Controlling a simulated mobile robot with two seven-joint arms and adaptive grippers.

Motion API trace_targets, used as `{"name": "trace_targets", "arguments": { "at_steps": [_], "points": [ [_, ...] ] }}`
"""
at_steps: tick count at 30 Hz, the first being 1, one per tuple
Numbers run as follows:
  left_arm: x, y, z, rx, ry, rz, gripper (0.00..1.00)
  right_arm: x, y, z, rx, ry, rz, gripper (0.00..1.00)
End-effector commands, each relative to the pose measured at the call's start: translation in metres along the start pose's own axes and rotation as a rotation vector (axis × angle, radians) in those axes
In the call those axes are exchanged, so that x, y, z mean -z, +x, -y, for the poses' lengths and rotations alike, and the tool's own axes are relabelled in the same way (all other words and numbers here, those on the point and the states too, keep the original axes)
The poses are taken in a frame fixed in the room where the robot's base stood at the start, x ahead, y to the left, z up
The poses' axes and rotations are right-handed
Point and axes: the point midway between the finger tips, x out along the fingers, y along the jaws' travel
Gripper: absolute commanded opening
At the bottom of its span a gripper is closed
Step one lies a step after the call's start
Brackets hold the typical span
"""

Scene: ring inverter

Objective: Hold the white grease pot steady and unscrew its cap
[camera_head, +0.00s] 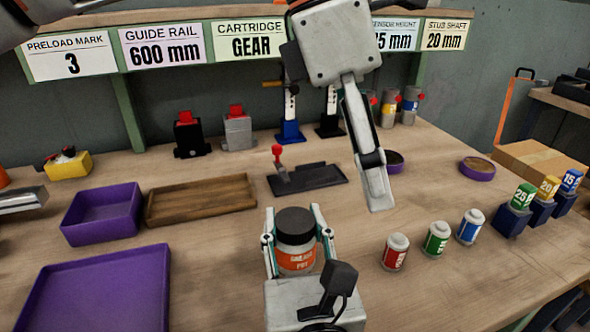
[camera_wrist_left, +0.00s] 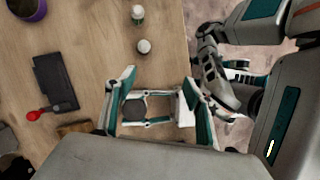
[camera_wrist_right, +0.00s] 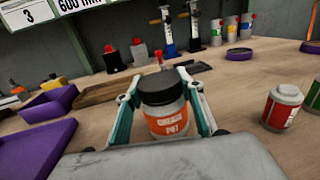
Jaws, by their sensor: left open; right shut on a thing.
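The white grease pot (camera_head: 296,261) has an orange label and a black cap (camera_head: 295,226) on top. It stands upright on the bench at the front middle. My right gripper (camera_head: 293,213) is shut on the pot's sides, below the cap; the right wrist view shows the pot (camera_wrist_right: 166,122) between its fingers. My left gripper (camera_head: 378,205) is open and empty, pointing down, above the bench and to the right of the pot. In the left wrist view its fingers (camera_wrist_left: 158,78) are spread, with the black cap (camera_wrist_left: 135,109) visible below; it does not touch the cap.
Red (camera_head: 396,252), green (camera_head: 437,238) and blue (camera_head: 471,226) labelled bottles stand to the right. A dark tray with a red-knobbed lever (camera_head: 305,178) lies behind the pot. A wooden tray (camera_head: 200,201) and purple bins (camera_head: 100,213) are on the left.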

Motion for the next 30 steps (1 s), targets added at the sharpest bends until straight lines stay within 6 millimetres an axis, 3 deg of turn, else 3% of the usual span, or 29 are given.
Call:
{"name": "trace_targets", "arguments": {
  "at_steps": [8,17,24,30],
  "points": [
    [-0.1,-0.023,0.034,0.088,0.242,0.426,0.54,0.001,0.0,0.0,-0.001,0.0,-0.002,0.0],
    [-0.193,-0.095,0.044,0.054,0.306,0.906,0.54,0.001,0.0,0.0,-0.001,0.001,-0.002,0.0],
    [-0.237,-0.167,0.014,-0.067,0.201,1.231,0.54,0.001,0.0,0.0,-0.001,0.0,-0.002,0.0],
    [-0.247,-0.214,-0.035,-0.216,0.02,1.411,0.54,0.001,0.0,0.0,-0.001,0.0,-0.002,0.0]
  ]
}}
